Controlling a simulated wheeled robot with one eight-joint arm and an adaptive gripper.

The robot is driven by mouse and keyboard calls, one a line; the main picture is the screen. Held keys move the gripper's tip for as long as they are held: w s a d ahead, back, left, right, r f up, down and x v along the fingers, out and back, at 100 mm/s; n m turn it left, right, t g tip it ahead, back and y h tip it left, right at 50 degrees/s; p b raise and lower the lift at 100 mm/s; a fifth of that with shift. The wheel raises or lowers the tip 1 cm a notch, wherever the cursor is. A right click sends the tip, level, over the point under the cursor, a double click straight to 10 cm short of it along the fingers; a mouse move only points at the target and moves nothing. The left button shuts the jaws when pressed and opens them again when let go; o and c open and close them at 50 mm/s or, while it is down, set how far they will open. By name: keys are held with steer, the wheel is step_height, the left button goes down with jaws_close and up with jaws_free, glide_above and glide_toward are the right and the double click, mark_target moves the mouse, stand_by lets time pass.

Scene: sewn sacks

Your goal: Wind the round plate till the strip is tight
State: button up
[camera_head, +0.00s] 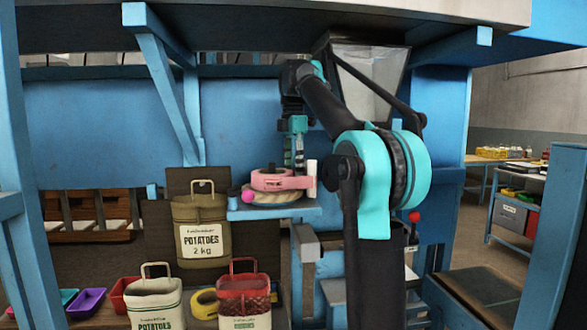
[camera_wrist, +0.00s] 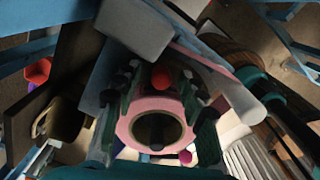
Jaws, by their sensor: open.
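The pink round plate (camera_head: 279,181) lies on a small blue shelf (camera_head: 290,213), above a beige coiled base (camera_head: 285,198). In the wrist view the plate (camera_wrist: 146,104) appears as a ring with a dark centre. A pink knob (camera_head: 247,197) sits at its left edge; it seems to show at the lower right in the wrist view (camera_wrist: 185,156). A pink strip (camera_wrist: 205,64) runs beside a pale upright post (camera_wrist: 236,95); I cannot tell how taut it is. My gripper (camera_head: 293,163) is open, pointing down just above the plate. Its fingers (camera_wrist: 157,128) stand on both sides of the ring; contact is unclear.
An olive potato sack (camera_head: 202,216) hangs left of the shelf. A white sack (camera_head: 155,300) and a red sack (camera_head: 244,290) stand below, near a yellow roll (camera_head: 205,303) and a purple tray (camera_head: 87,301). The pale post (camera_head: 311,178) stands close right of the plate.

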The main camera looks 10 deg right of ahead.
steer(key=shift+r, duration=3.7)
